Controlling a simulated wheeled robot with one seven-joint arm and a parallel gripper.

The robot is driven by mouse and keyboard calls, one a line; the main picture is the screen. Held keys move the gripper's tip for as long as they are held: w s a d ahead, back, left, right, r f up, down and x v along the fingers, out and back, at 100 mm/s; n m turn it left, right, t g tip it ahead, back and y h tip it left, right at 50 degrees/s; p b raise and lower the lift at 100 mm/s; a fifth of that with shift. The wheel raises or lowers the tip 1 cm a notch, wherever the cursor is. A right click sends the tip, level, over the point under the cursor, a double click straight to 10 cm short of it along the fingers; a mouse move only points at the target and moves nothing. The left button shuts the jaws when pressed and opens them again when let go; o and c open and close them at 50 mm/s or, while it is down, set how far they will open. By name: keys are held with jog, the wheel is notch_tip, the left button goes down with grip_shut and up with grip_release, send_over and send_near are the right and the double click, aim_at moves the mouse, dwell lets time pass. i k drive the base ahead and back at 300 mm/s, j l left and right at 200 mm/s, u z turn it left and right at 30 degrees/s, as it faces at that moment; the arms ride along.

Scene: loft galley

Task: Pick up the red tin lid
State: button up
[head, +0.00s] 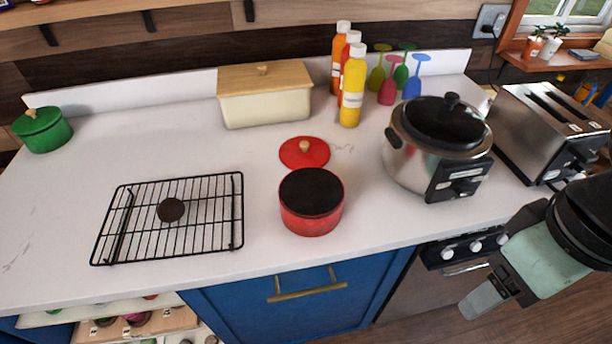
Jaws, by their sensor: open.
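The red lid (297,152) lies flat on the white counter, a round disc with a small light wooden knob on top. Directly in front of it stands the red tin (311,222), with a dark round top surface. The lid and tin look close together, the lid lying behind the tin. My gripper (482,300) is at the lower right, beyond the counter's front edge and well away from the lid. It is open, and I see nothing in it.
A slow cooker (416,163) and a toaster (550,135) stand right. Sauce bottles (353,88) and a cream bread box (265,108) stand behind. A black rack (215,222) holding a brown disc (171,210) and a green pot (45,133) are left. Counter is clear left of the lid.

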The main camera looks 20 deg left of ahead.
aim_at(298, 152)
jog(key=i+j+u, duration=0.1)
jog(key=u, duration=0.25)
jog(key=i+u, duration=0.3)
jog(key=u, duration=0.95)
